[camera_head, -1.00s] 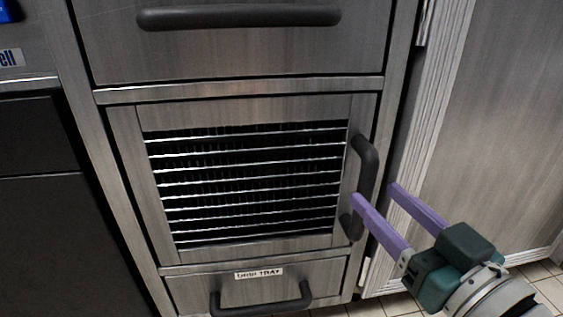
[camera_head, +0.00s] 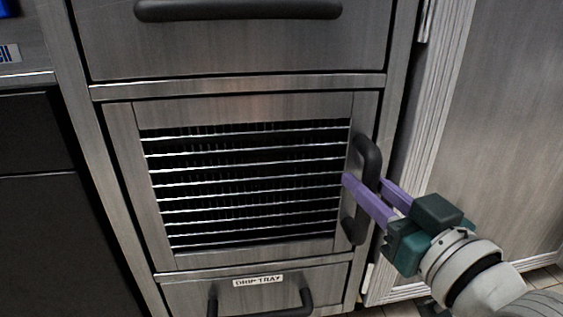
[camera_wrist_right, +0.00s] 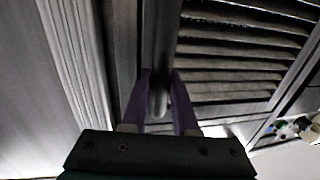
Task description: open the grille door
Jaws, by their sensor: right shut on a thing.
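The grille door (camera_head: 120,150) is a steel panel with dark horizontal slots, and it looks shut in its frame. Its black vertical handle (camera_head: 373,160) is on the right side of the door. My right gripper (camera_head: 364,180) has its purple fingers on both sides of the handle and is shut on it. In the right wrist view the handle (camera_wrist_right: 160,55) runs down between the two fingertips (camera_wrist_right: 160,80). My left gripper is not in view.
A drawer with a black bar handle (camera_head: 240,10) is above the door. A drawer labelled DRIP TRAY (camera_head: 258,281) is below it. A steel panel (camera_head: 490,130) stands close on the right, beside my right arm.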

